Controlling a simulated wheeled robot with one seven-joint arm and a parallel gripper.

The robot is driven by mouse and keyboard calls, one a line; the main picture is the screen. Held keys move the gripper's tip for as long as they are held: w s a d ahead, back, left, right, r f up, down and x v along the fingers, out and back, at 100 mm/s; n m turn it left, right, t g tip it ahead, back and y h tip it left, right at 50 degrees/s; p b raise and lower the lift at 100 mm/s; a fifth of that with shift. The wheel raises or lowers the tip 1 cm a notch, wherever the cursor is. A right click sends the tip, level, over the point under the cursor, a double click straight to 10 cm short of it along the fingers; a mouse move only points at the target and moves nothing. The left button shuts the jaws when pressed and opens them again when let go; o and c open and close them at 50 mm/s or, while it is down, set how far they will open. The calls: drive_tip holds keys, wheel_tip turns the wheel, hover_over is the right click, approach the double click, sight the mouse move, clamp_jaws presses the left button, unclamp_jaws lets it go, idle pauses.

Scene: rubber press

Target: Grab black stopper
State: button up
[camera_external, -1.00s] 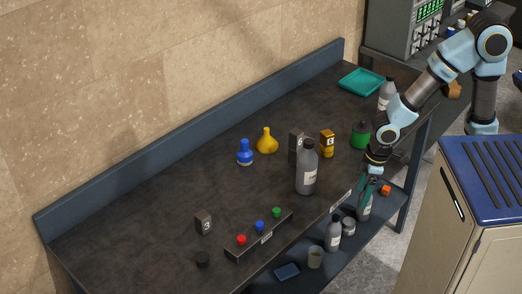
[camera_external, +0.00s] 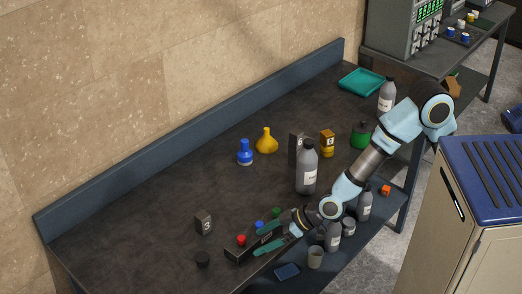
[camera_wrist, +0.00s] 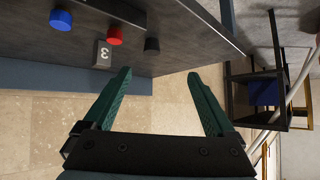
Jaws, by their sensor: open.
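The black stopper (camera_external: 203,259) is a small dark cylinder on the near left part of the dark table, in front of the grey block marked 3. In the wrist view the black stopper (camera_wrist: 152,45) stands near the table edge, beyond and between my fingers. My gripper (camera_external: 261,240) has its green fingers spread with nothing between them. It hovers over the right part of the button strip, to the right of the stopper and apart from it. It also shows in the wrist view (camera_wrist: 160,85).
The button strip (camera_external: 236,255) with red (camera_external: 241,240), blue and green buttons lies between my gripper and the stopper. The grey block marked 3 (camera_external: 203,223) stands behind the stopper. A grey bottle (camera_external: 307,172), blue flask (camera_external: 245,153) and yellow flask (camera_external: 266,141) stand farther back. The table's left is clear.

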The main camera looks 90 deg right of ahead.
sight(208, 258)
drive_tip(key=w+f+m+h+b, duration=0.1)
drive_tip(key=w+f+b, duration=0.1)
drive_tip(key=w+f+t+h+b, duration=0.1)
drive_tip(key=w+f+b, duration=0.1)
drive_tip(key=w, duration=0.1)
drive_tip(key=w+a+f+m+t+h+b, duration=0.1)
drive_tip(key=w+f+h+b, duration=0.1)
drive_tip(key=f, duration=0.1)
drive_tip(key=shift+w+m, duration=0.2)
drive_tip(key=shift+m, duration=0.1)
drive_tip(key=shift+w+d+f+h+b, duration=0.1)
drive_tip(key=shift+w+f+h+b, duration=0.05)
drive_tip(key=shift+f+h+b, duration=0.15)
drive_tip(key=x, duration=0.4)
drive_tip(key=p+x, duration=0.1)
drive_tip(key=x, duration=0.1)
drive_tip(key=shift+w+d+r, duration=0.1)
drive_tip(key=shift+w+r, duration=0.05)
drive_tip(key=shift+r, duration=0.1)
drive_tip(key=shift+p+x, duration=0.6)
drive_tip(key=shift+x, duration=1.7)
drive_tip(key=shift+c, duration=0.3)
drive_tip(key=c, duration=1.3)
